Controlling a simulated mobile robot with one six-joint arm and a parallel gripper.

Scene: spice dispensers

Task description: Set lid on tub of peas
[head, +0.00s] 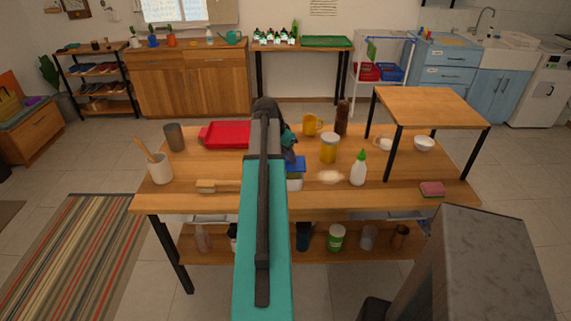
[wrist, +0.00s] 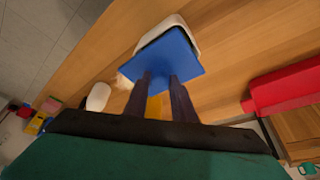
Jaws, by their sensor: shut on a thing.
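My gripper (wrist: 163,82) is shut on a blue square lid (wrist: 168,57), with dark fingers on its near part in the wrist view. The white tub (wrist: 183,22) lies behind the lid in that view, its pale edge showing along the far and right sides. In the head view the blue lid (head: 297,162) is just above the tub (head: 294,183) on the table, partly hidden by my arm. The lid hides the tub's inside, so I see no peas. I cannot tell whether lid and tub touch.
A red tray (head: 225,135) lies left of my arm. A yellow-lidded jar (head: 329,149), a yellow mug (head: 311,125), a brown bottle (head: 342,118) and a white bottle with a green tip (head: 358,169) stand to the right. A brush (head: 212,186) lies near the front edge.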

